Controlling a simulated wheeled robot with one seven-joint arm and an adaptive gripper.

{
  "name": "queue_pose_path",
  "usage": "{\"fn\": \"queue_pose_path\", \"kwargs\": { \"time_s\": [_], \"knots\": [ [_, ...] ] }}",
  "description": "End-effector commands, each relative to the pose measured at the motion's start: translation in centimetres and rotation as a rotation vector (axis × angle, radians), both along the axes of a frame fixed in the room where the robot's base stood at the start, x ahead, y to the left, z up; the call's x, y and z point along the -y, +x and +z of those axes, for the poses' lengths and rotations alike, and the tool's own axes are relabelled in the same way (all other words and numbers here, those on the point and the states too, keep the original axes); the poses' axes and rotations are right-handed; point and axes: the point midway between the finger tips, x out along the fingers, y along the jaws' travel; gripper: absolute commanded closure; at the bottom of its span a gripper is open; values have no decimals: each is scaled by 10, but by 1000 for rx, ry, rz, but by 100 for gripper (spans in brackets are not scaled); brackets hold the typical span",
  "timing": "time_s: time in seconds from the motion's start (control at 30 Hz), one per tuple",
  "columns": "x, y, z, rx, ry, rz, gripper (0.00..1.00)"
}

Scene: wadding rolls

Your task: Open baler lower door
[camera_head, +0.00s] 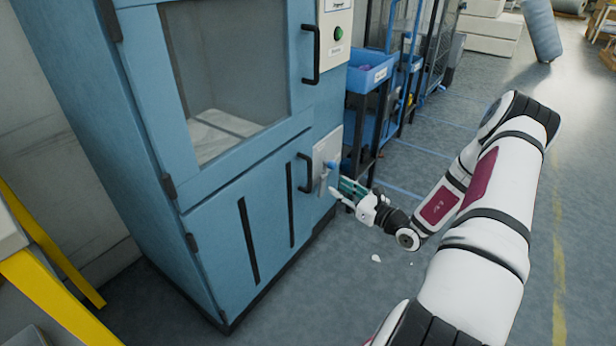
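The blue baler stands at the left and middle of the head view. Its lower door (222,232) has two dark vertical slots and looks shut, with hinges on its left edge. A black handle (305,172) sits at the door's upper right. Just right of it is a pale latch plate (326,158) with a small blue-tipped lever (331,165). My gripper (340,188) is right in front of the plate, just below and beside the lever. Its fingers look apart, but whether they touch the lever or the plate cannot be told at this size.
The baler's upper door (228,75) has a window and its own black handle (311,55). A rack with blue bins (370,72) stands close behind my gripper. Yellow rails (50,300) are at the lower left. Open grey floor lies to the right, around my arm.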

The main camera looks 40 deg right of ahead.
Motion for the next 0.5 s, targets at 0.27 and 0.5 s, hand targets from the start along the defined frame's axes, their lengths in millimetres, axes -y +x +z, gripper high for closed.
{"fn": "queue_pose_path", "kwargs": {
  "time_s": [0.27, 0.5],
  "knots": [
    [-6, 37, -1, 2, -3, 3, 67],
    [-14, 84, -1, 2, -3, 3, 67]
  ]
}}
